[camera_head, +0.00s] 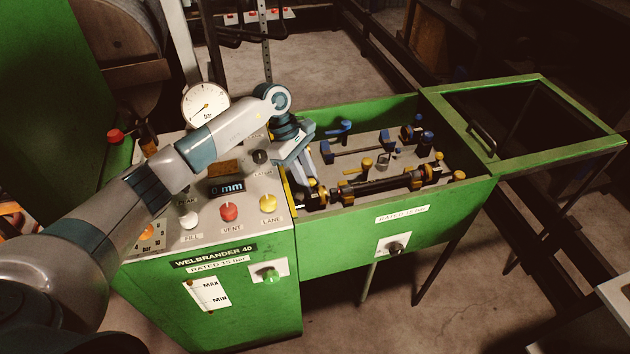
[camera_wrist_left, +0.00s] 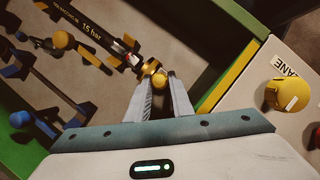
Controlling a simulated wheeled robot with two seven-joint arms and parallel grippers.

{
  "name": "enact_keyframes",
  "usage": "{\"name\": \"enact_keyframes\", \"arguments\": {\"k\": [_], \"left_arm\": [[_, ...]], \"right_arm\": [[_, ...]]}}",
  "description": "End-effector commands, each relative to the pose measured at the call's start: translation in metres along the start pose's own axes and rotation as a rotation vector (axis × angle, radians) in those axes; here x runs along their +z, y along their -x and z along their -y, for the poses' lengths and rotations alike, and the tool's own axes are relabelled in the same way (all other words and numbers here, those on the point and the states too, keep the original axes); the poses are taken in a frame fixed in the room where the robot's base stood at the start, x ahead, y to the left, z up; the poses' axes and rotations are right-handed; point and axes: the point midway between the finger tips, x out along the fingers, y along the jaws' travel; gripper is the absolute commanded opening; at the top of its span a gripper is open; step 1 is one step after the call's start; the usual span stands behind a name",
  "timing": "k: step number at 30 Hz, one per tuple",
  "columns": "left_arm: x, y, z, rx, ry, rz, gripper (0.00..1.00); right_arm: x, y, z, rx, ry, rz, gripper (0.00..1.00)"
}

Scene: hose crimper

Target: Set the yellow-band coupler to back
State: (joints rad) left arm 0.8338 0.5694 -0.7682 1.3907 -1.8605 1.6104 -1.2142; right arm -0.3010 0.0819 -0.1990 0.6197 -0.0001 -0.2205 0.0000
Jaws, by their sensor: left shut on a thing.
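The yellow-band coupler is at the near left end of the long dark hose bar (camera_head: 385,186) in the green trough. My left gripper (camera_head: 308,182) reaches down over that end and hides part of it. In the left wrist view, my left gripper (camera_wrist_left: 163,80) is shut with its fingertips on a small yellow knob (camera_wrist_left: 157,78) of the yellow-band coupler (camera_wrist_left: 136,64). Which position the coupler is set to, I cannot tell. My right gripper is not in view.
The control panel left of the trough has a red vent knob (camera_head: 229,211), a yellow lane knob (camera_head: 268,203) and a pressure gauge (camera_head: 205,104). A blue-fitted bar (camera_head: 358,148) lies farther back in the trough. The green framed lid (camera_head: 560,147) stands open at right.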

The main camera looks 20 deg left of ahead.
Motion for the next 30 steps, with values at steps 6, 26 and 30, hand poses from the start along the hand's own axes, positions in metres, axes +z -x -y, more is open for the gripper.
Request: {"name": "enact_keyframes", "arguments": {"k": [6,26,30], "left_arm": [[-0.003,0.000,0.002,-0.006,0.004,-0.006,0.00],[-0.003,0.015,0.000,-0.001,0.001,-0.005,0.33],[-0.004,0.034,0.000,0.000,0.003,-0.006,0.33]], "right_arm": [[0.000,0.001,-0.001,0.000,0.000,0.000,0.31],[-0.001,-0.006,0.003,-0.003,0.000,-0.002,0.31],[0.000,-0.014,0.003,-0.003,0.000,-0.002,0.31]]}}
